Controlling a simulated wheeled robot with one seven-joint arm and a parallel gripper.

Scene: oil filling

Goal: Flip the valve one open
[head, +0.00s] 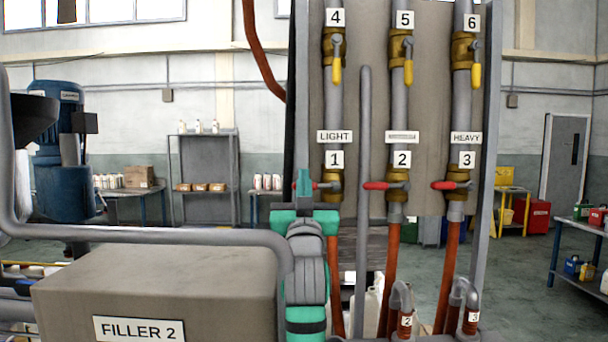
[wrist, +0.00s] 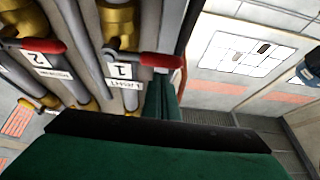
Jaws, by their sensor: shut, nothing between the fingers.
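Valve one is a brass valve (head: 334,188) under the label "1" on the left pipe. Its red handle (head: 328,185) lies sideways, pointing left, and is partly hidden behind my gripper's fingers. My gripper (head: 303,182) is teal, points up, and is shut and empty at the left end of this handle. In the wrist view, the red handle (wrist: 160,61) lies just beyond the green fingers (wrist: 165,98). I cannot tell whether the fingers touch it.
Valve two (head: 397,188) and valve three (head: 457,186) also have sideways red handles. Valves 4, 5 and 6 above have yellow handles hanging down. A grey vertical pipe (head: 365,230) stands between pipes one and two. The "FILLER 2" box (head: 160,285) is at lower left.

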